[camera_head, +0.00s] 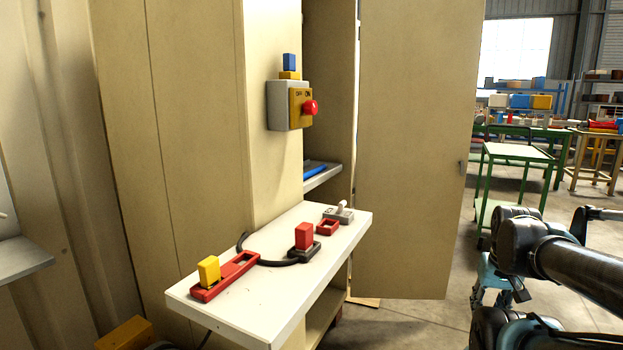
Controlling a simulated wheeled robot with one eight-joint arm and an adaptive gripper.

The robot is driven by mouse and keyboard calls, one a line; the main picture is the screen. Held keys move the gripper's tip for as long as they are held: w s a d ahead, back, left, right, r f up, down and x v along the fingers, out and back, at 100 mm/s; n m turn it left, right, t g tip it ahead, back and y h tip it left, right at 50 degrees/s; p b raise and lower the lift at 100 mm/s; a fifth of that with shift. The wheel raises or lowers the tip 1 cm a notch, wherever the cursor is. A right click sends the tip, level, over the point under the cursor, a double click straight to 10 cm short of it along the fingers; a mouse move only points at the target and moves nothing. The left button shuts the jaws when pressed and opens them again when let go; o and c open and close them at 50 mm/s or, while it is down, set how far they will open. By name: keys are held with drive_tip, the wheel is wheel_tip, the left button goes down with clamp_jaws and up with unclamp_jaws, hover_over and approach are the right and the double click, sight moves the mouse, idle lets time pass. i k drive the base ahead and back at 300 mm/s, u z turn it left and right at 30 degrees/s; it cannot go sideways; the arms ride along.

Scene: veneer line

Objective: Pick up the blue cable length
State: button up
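A blue strip (315,171), likely the blue cable length, lies on a pale shelf (327,177) inside the open cabinet, behind the cabinet's front edge. Only part of it shows; the cabinet side hides the rest. My arm shows at the lower right, well apart from the blue strip and out in front of the cabinet door. I cannot make out my gripper's fingers in this view.
The cabinet door (415,150) stands open to the right of the opening. A white ledge (250,318) in front holds red, yellow and grey switch parts and a black cable (275,262). A control box (287,106) juts from the cabinet. A green cart (518,151) stands behind.

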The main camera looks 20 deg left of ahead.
sight(306, 175)
drive_tip(key=z, duration=1.8)
drive_tip(key=i, duration=1.15)
drive_tip(key=u, duration=3.4)
drive_tip(key=i, duration=0.3)
drive_tip(key=u, duration=0.25)
